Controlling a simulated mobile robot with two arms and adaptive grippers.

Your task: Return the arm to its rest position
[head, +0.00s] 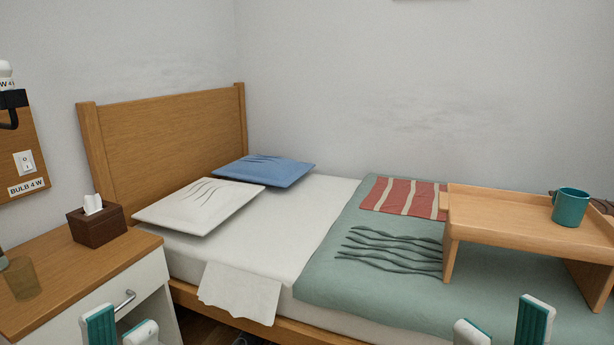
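My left gripper (119,326) shows at the bottom left edge, in front of the nightstand. Its two white fingertips with teal pads stand apart, with nothing seen between them. My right gripper (503,327) shows at the bottom right, in front of the bed. Its two fingertips are also apart and empty. Only the fingertips of both grippers are in view; the arms are hidden below the frame. The white nightstand drawer (97,312) has a metal handle (125,300) just above my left gripper. I cannot tell whether the drawer is fully closed.
The nightstand top (95,262) bears a tissue box (98,226) and an amber glass (21,278). The bed has a white pillow (195,207) and a blue pillow (262,171). A wooden bed tray (500,211) with a teal mug (570,207) stands on the green blanket (350,287).

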